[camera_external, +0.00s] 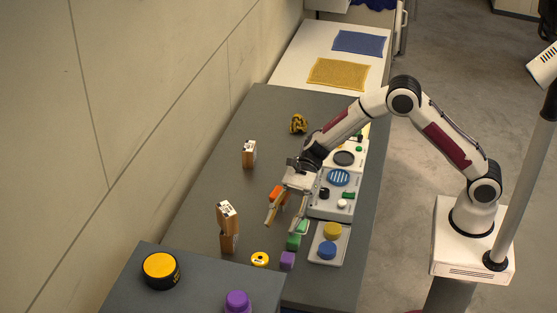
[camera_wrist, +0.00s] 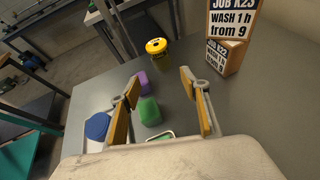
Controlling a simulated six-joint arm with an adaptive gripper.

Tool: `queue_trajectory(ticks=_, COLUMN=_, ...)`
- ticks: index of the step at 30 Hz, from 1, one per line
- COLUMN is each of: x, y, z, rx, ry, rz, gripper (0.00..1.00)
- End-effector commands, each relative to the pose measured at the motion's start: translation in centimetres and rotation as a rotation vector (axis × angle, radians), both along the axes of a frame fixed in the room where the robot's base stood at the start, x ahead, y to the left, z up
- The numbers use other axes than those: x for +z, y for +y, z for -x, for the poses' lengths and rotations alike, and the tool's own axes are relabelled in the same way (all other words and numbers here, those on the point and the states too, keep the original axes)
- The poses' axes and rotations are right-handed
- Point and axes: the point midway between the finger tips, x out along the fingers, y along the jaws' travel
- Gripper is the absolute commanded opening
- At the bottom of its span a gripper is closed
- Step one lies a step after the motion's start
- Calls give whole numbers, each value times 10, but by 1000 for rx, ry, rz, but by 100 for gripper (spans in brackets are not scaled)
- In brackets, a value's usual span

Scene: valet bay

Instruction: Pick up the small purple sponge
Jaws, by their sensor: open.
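The small purple sponge (camera_external: 287,260) is a purple block on the grey table near its front end, beside a green block (camera_external: 293,242). In the wrist view the purple sponge (camera_wrist: 143,82) lies just beyond the green block (camera_wrist: 149,110), near the left fingertip. My gripper (camera_external: 283,221) is open with nothing between its fingers. It is above the table, farther back than the sponge, with its fingers pointing down and toward the front. In the wrist view the open fingers (camera_wrist: 160,80) frame the green block, and the left fingertip comes close to the sponge's outline.
A tray (camera_external: 315,261) with yellow and blue round pieces is right of the sponge. A yellow round item (camera_external: 260,259) is left of it. Stacked labelled boxes (camera_external: 228,218) stand farther left. A nearer surface (camera_external: 205,290) holds a yellow-topped tin (camera_external: 161,267) and a purple-capped container (camera_external: 237,302).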

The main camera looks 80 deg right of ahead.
Motion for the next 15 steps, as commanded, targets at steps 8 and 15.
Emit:
queue_trajectory(ticks=8, x=-33, y=7, z=32, rx=206, ry=-61, rz=-16, gripper=46)
queue_trajectory(ticks=15, x=-37, y=7, z=37, rx=236, ry=-71, rz=-21, gripper=46)
